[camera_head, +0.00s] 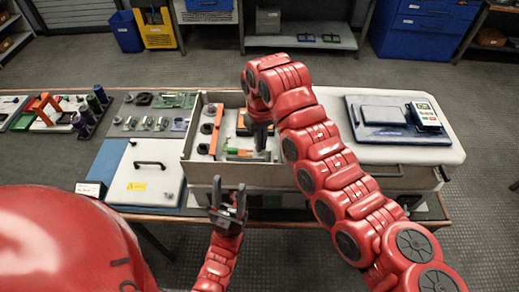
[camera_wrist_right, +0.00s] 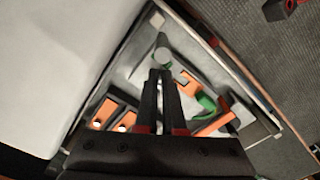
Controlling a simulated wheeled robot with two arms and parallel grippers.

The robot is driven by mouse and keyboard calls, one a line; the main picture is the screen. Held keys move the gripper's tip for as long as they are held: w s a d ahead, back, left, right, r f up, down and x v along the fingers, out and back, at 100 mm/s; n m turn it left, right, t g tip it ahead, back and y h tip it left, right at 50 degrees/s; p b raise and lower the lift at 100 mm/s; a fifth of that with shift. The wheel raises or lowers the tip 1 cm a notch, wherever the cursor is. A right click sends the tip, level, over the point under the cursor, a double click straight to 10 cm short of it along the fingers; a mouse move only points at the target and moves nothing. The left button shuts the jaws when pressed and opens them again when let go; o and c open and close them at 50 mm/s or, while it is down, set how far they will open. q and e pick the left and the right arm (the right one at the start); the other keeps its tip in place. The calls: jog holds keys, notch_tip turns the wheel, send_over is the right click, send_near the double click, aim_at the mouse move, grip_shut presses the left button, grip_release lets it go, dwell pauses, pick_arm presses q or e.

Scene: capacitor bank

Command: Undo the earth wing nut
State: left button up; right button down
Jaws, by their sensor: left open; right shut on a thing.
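The open grey box (camera_head: 186,160) stands on the bench in the head view, with orange and green parts inside. My right gripper (camera_head: 262,146) reaches down into its right part. In the right wrist view its fingers (camera_wrist_right: 161,74) are nearly together, shut on a small part at the tips, at the place of the earth wing nut. The nut itself is hidden by the fingertips. A grey round piece (camera_wrist_right: 162,54) shows just past the tips, and a green curved piece (camera_wrist_right: 208,101) lies to the right. My left gripper (camera_head: 229,200) is open and empty in front of the box.
A white lid with a black handle (camera_head: 128,190) lies left of the box. Small metal parts (camera_head: 160,124) lie on a grey mat behind it. A dark case with a meter (camera_head: 426,117) lies on the white top at right.

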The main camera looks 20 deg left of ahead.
jog(key=n+b, duration=0.2)
jog(key=b, duration=0.1)
jog(key=shift+w+d+f+n, duration=0.1)
jog(key=shift+w+f+n, duration=0.05)
jog(key=shift+f+n, duration=0.25)
jog(key=n+b, duration=0.1)
jog(key=n, duration=0.1)
jog(key=shift+w+r+n+b, duration=0.1)
jog(key=shift+n+b, duration=0.3)
jog(key=shift+w+r+n+b, duration=0.1)
jog(key=shift+n+b, duration=0.5)
jog(key=shift+n, duration=0.6)
jog(key=shift+n+b, duration=0.3)
jog(key=shift+n, duration=0.8)
jog(key=c, duration=1)
grip_release()
jog(key=shift+w, duration=0.1)
jog(key=shift+o, duration=0.2)
jog(key=shift+a, duration=0.25)
jog(key=shift+w+d+r, duration=0.1)
jog(key=shift+r, duration=0.05)
